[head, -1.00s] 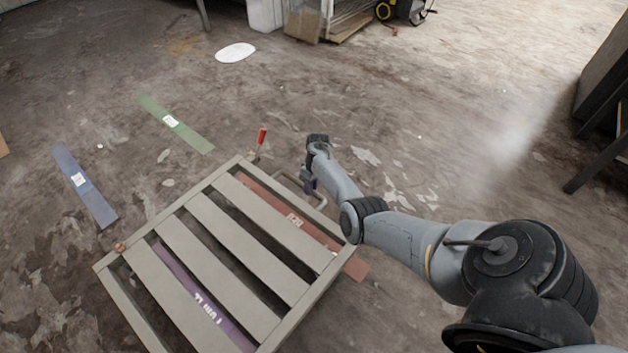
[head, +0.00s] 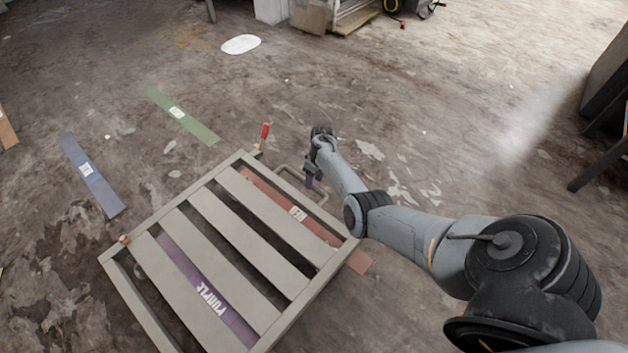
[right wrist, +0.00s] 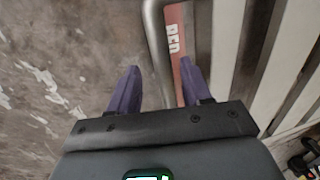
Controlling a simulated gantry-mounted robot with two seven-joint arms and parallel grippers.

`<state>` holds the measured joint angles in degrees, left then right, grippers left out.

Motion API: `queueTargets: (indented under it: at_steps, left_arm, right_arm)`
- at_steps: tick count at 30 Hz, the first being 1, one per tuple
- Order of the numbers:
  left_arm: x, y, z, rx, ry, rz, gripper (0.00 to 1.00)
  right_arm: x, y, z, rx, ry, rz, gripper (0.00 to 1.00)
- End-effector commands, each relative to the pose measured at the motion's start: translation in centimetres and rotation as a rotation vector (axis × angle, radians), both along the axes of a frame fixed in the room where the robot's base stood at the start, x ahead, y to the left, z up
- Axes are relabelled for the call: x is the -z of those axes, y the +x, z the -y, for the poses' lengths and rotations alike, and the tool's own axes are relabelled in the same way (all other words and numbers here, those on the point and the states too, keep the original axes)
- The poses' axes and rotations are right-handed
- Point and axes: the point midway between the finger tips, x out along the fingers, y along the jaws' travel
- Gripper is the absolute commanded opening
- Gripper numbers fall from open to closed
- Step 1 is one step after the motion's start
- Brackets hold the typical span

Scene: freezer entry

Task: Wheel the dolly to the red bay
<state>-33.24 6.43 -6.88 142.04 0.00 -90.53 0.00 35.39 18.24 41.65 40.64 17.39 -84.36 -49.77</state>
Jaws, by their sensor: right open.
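The dolly (head: 225,231) is a beige slatted platform on the floor at the lower left of the head view. Its handle (head: 318,198) is a bent grey tube at the far right side. A red strip (head: 357,262) lies on the floor under that side, its label showing between slats. My right gripper (head: 312,182) is at the handle. In the right wrist view, its purple fingers (right wrist: 157,82) are open, with the grey handle tube (right wrist: 156,40) running down between them; contact is not clear. My left gripper is out of view.
A purple strip (head: 183,262) lies under the dolly. Blue (head: 90,172) and green (head: 182,113) strips lie beyond it to the left. Dark furniture (head: 606,100) stands at the right edge. The floor beyond is mostly clear.

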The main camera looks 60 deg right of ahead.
Motion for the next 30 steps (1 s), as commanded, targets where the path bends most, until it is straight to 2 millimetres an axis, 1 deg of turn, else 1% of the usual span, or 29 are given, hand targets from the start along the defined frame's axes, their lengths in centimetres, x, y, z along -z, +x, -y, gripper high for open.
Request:
queueTargets:
  at_steps: [1, 6, 12, 15, 21, 30]
  left_arm:
    - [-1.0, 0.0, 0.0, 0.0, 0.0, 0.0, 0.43]
    - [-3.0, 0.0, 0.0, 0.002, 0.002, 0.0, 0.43]
    - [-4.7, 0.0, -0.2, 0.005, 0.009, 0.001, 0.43]
    - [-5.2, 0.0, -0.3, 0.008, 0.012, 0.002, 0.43]
    - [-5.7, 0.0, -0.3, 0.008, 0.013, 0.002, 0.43]
    - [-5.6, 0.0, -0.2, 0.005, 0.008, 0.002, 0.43]
  right_arm:
    - [-1.3, 0.0, 0.2, 0.0, -0.001, 0.001, 0.48]
    - [-4.3, -0.1, 0.8, -0.001, -0.001, 0.001, 0.48]
    - [-7.3, -0.3, 1.4, 0.001, -0.001, 0.001, 0.48]
    - [-8.3, -0.3, 1.7, 0.0, -0.002, 0.001, 0.48]
    - [-9.3, -0.4, 1.9, -0.001, -0.001, 0.0, 0.48]
    - [-9.3, -0.4, 1.9, 0.0, -0.001, 0.0, 0.48]
